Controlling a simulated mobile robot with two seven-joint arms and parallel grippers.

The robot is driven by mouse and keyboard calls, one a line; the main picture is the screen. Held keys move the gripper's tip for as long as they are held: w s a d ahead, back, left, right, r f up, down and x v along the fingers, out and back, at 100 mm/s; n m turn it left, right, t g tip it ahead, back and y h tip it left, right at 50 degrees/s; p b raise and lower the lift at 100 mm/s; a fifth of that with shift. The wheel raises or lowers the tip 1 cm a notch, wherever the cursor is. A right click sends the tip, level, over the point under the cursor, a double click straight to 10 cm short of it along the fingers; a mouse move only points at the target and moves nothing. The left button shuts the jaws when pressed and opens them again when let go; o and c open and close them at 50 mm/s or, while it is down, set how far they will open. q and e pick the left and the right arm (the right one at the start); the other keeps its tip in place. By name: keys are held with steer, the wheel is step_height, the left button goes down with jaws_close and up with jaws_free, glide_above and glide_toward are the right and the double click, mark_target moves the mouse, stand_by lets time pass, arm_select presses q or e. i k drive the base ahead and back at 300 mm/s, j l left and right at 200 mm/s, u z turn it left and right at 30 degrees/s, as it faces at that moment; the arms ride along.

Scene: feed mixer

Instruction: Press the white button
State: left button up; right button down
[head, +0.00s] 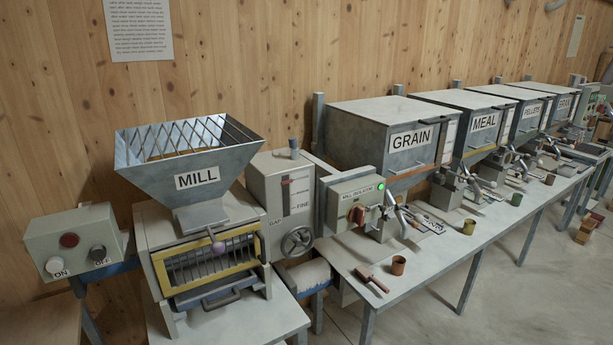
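The white button (55,265) is on the front of a grey control box (68,231) at the far left of the head view. It is round, and an "ON" label sits just below it. On the same box, a dark red round button or lamp (69,240) is at the upper middle. A black button (98,253) with an "OFF" label is at the right. Nothing touches or covers the white button. Neither of my grippers shows in the head view.
The mill (197,182) with its hopper stands just right of the box. A lit green lamp (381,187) is on the mill isolator box (352,192). A long bench (420,266) with cups, a scoop (371,279) and labelled bins runs right. Space in front of the button looks clear.

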mark_target(55, 264)
steer(key=u, duration=1.35)
